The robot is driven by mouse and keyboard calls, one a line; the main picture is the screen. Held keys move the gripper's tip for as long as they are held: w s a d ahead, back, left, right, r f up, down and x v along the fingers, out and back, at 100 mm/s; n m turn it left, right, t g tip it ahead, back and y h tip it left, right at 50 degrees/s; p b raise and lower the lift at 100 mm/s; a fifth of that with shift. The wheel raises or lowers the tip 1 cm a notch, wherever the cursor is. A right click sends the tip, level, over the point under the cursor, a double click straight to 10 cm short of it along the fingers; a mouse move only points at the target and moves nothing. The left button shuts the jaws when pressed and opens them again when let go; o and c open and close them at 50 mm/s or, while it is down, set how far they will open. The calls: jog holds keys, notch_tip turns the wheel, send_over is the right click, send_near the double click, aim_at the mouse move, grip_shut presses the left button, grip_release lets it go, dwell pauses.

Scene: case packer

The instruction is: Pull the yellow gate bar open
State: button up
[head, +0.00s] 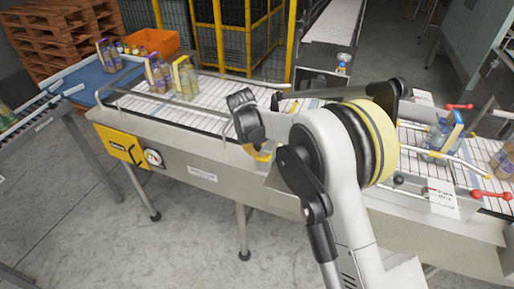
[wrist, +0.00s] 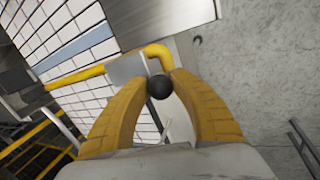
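The yellow gate bar (wrist: 85,74) crosses the upper left of the wrist view, passes a grey plate and bends down at its end. A black ball knob (wrist: 159,88) sits at the bent end. My gripper (wrist: 160,80) has its two yellow fingers on either side of this knob, tips close against it, so it looks shut on the knob. In the head view my gripper (head: 262,153) is at the conveyor's front edge. My arm hides most of the bar there, and the knob is not visible.
The conveyor (head: 190,115) carries bottle groups (head: 172,78) at the left. More bottles (head: 440,135) stand at the right, near red-knobbed levers (head: 478,195). A yellow box with a gauge (head: 122,145) is on the front side. The floor in front is clear.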

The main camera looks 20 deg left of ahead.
grip_shut()
jog(key=shift+s+a+f+b, duration=0.1)
jog(key=shift+s+b, duration=0.2)
jog(key=shift+s, duration=0.2)
jog(key=s+a+b, duration=0.1)
jog(key=s+b, duration=0.4)
jog(key=s, duration=1.2)
jog(key=shift+s+a, duration=0.15)
jog(key=shift+s, duration=0.05)
jog(key=o, duration=1)
grip_release()
